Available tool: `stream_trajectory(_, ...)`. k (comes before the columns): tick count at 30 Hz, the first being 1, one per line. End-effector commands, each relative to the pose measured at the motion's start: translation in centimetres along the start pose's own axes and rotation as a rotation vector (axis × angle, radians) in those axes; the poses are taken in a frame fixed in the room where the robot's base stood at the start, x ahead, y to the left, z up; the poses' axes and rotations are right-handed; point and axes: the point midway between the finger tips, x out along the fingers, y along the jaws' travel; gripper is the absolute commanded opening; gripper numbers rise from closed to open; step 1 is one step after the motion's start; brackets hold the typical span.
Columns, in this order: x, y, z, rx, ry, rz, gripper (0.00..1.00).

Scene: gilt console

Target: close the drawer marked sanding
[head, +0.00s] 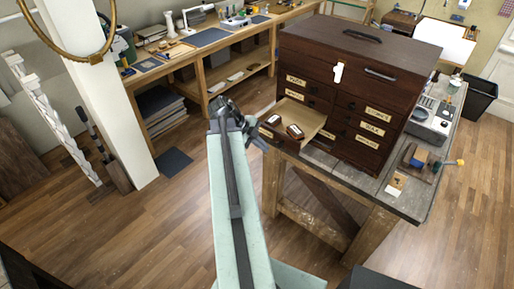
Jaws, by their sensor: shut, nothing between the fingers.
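A dark wooden chest of small drawers (345,52) stands on a workbench, with pale labels on its drawer fronts. One lower-left drawer (303,112) is pulled out, and its pale interior holds a couple of small dark items (295,131). The label on its front is turned away or too small to read from here. The other drawers look shut. My gripper (228,106), at the end of my pale green arm, is shut and empty. In the picture it is just left of the open drawer, apart from it as far as I can tell.
A long wooden bench (220,47) runs along the back. A white post (97,80) stands at left. Wooden floor (150,235) is clear left of my arm.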

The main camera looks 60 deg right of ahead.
Motion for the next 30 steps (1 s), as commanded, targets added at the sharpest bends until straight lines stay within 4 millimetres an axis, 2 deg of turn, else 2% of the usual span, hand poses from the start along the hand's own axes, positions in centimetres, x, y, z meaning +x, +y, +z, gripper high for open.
stream_trajectory(1, 1.9, 0.4, 0.4, 0.002, 0.001, 0.001, 0.00)
stream_trajectory(3, 3.2, 0.3, 0.3, 0.002, 0.001, 0.001, 0.00)
stream_trajectory(6, 3.1, -1.9, 0.2, 0.001, 0.000, 0.001, 0.00)
stream_trajectory(10, 3.8, -3.1, 0.1, 0.001, 0.000, 0.001, 0.00)
stream_trajectory(24, 4.0, -3.6, 0.1, -0.001, 0.000, 0.000, 0.00)
stream_trajectory(30, 4.1, -4.4, 0.9, -0.011, -0.007, -0.006, 0.00)
